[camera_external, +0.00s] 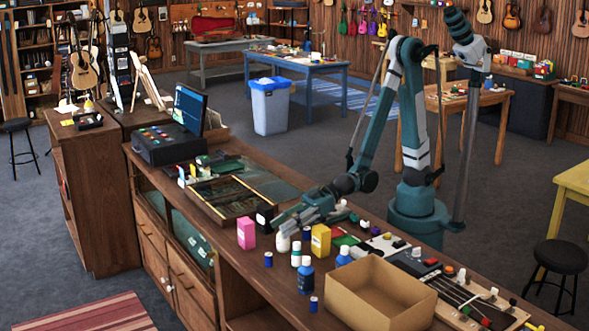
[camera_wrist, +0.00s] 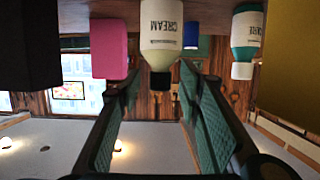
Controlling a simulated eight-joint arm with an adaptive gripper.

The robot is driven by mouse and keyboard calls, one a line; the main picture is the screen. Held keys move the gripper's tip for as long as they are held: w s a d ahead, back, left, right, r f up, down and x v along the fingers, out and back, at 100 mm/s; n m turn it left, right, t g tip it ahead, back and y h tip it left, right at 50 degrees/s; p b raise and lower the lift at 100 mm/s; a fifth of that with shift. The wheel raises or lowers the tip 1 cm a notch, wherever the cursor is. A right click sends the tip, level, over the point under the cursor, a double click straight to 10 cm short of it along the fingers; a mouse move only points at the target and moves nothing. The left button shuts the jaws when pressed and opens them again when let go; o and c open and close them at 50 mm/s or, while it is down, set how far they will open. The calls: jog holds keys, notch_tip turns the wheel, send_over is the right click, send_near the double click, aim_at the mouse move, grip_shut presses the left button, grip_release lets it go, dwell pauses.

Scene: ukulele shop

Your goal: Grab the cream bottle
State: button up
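The cream bottle (camera_wrist: 160,30) has a pale cream body, a "CREAM" label and a dark cap. The wrist view is upside down, so its cap points down in the picture. In the external view the cream bottle (camera_external: 283,243) stands on the counter, partly hidden by my gripper. My gripper (camera_wrist: 160,82) is open and empty, its two green-padded fingers spread to either side of the line to the bottle. The dark cap appears between the fingertips; I cannot tell whether it is actually between them. In the external view my gripper (camera_external: 284,222) is low over the counter.
A pink box (camera_wrist: 109,48) and a white-and-teal bottle (camera_wrist: 247,35) flank the cream bottle, with a blue cylinder (camera_wrist: 191,43) behind. A yellow box (camera_external: 321,241), a blue bottle (camera_external: 306,277) and an open cardboard box (camera_external: 375,302) stand on the crowded counter.

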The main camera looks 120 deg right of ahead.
jog(key=shift+c, duration=0.7)
jog(key=shift+s, duration=0.1)
grip_shut()
